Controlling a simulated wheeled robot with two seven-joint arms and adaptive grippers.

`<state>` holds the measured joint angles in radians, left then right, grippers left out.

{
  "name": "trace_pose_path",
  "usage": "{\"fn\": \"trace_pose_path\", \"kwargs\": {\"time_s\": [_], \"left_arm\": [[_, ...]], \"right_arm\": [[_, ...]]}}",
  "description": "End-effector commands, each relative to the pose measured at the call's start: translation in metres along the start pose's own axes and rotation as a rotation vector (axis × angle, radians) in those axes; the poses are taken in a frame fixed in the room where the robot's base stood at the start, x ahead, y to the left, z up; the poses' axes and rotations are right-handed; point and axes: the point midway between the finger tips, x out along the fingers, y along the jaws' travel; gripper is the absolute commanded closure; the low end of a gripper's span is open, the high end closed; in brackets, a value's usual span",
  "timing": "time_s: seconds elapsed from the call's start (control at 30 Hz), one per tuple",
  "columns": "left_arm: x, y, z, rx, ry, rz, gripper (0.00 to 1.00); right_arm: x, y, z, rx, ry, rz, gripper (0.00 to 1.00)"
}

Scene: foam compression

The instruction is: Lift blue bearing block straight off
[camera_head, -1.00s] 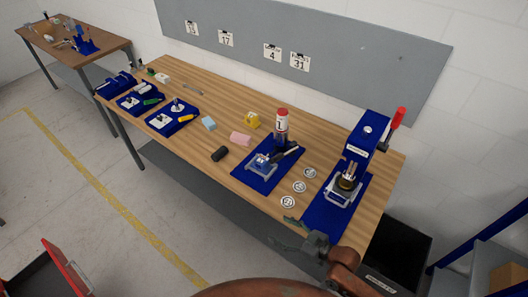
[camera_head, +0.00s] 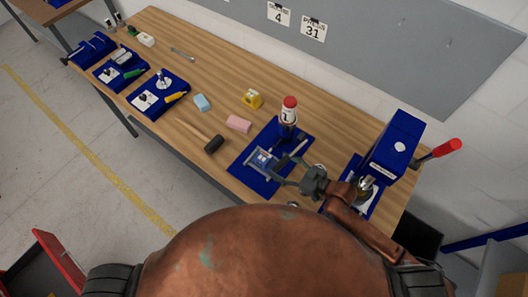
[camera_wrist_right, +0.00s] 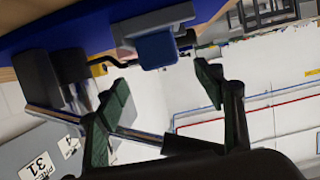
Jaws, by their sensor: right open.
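A small blue bearing block (camera_head: 263,159) sits with grey parts on the blue mat (camera_head: 248,181) at the front of the bench. In the right wrist view, a blue block (camera_wrist_right: 157,50) on a grey part appears to be this one. My right gripper (camera_head: 281,171) is open beside the block, on its right side in the head view. In the wrist view the block lies a little beyond the two spread, empty fingertips (camera_wrist_right: 164,78), roughly between them. I see no contact. My left gripper is not in view.
A blue press (camera_head: 397,143) with a red handle (camera_head: 447,147) stands to the right, close to my right arm. A black-headed mallet (camera_head: 214,145) and pink block (camera_head: 239,123) lie left of the mat.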

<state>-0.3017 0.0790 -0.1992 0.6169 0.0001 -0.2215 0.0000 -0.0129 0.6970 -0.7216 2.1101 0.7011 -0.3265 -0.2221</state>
Motion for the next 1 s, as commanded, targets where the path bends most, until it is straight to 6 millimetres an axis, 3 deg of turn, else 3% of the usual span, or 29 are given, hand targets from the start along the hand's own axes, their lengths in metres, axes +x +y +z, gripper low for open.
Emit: {"fn": "trace_pose_path", "kwargs": {"time_s": [0.27, 0.53, 0.87, 1.0], "left_arm": [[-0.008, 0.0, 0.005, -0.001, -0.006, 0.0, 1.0], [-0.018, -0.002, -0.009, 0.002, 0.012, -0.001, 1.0], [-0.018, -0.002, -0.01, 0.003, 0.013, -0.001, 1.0], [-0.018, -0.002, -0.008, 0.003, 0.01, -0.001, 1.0]], "right_arm": [[0.032, -0.001, -0.004, -0.001, 0.002, -0.006, 0.38], [0.069, 0.001, -0.003, -0.001, 0.001, -0.007, 0.38], [0.075, 0.001, -0.001, -0.002, 0.0, -0.006, 0.38], [0.075, 0.001, -0.002, -0.002, 0.001, -0.006, 0.48]]}}
